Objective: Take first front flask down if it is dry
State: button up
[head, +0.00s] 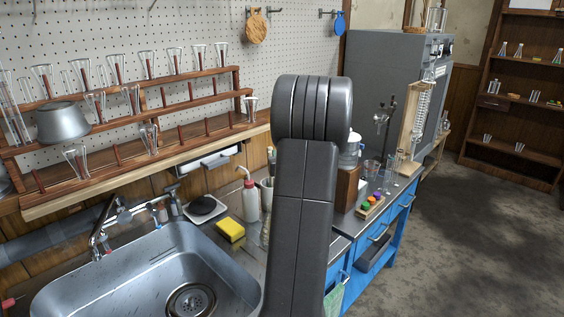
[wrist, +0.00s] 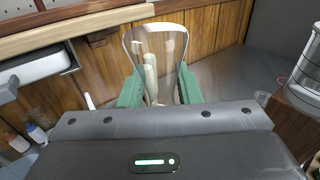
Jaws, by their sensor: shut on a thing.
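In the wrist view my gripper (wrist: 160,93) has its green fingers closed on the sides of a clear glass flask (wrist: 155,45). Its wide end is up in the picture and it narrows down between the fingers. A pale upright shape shows in or through the glass; I cannot tell which. In the head view my dark arm hides the gripper and this flask. The wooden drying rack (head: 215,133) is at the left, with glass flasks upside down on pegs. Its front row holds a flask (head: 76,162) at the left, another (head: 148,136) and several bare pegs.
A metal bowl (head: 62,122) is at the rack's left. Below are the sink (head: 140,270), a yellow sponge (head: 231,229), a wash bottle (head: 250,197) and a scale (head: 205,208). A glassware stand (head: 384,120) and grey cabinet (head: 375,75) are right. Open floor (head: 480,230) lies further right.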

jog(key=n+b, duration=0.2)
jog(key=n, duration=0.1)
jog(key=shift+d+f+n, duration=0.1)
jog(key=shift+f+n, duration=0.05)
jog(key=shift+n, duration=0.15)
jog(key=n+b, duration=0.1)
jog(key=n, duration=0.2)
jog(key=n+b, duration=0.2)
jog(key=n, duration=0.1)
jog(key=shift+d+r+h, duration=0.2)
jog(key=shift+h, duration=0.1)
jog(key=n+b, duration=0.7)
jog(key=n, duration=0.1)
jog(key=r+n+b, duration=0.1)
jog(key=n+b, duration=0.6)
jog(key=n, duration=0.2)
jog(key=n+t+b, duration=0.1)
jog(key=n+b, duration=0.6)
jog(key=n, duration=0.2)
jog(key=shift+a+r+y+b, duration=0.35)
jog(key=shift+y, duration=0.05)
jog(key=shift+r, duration=0.1)
